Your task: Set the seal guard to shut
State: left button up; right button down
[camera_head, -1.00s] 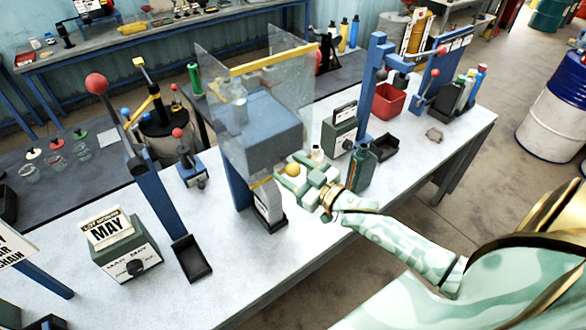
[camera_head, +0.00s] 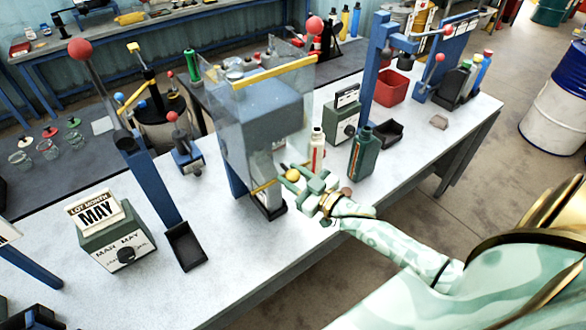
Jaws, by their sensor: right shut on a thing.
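The seal guard is a clear box of panels with a yellow bar (camera_head: 274,71) along its top front edge. It surrounds the blue-grey sealing machine (camera_head: 262,118) in the middle of the table. A yellow strip (camera_head: 264,187) runs low at its front, and a yellow ball knob (camera_head: 292,176) sits at the lower right. My right gripper (camera_head: 291,178) reaches in from the right and is shut at this knob, with the fingers partly covering it. The clear panels make the guard's exact lower edge hard to see. My left gripper is not in view.
A lot-month box (camera_head: 117,242) and a black tray (camera_head: 186,246) are at left. The table's front middle (camera_head: 245,260) is clear.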

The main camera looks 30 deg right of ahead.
notch_tip(320, 180, down, 21)
jog(key=b, duration=1.3)
jog(key=shift+s, duration=0.1)
jog(key=shift+f, duration=0.1)
jog(key=c, duration=1.1)
grip_release()
jog(key=shift+c, duration=0.2)
jog(key=shift+o, duration=0.6)
jog(key=v, duration=1.6)
jog(key=shift+p, duration=0.45)
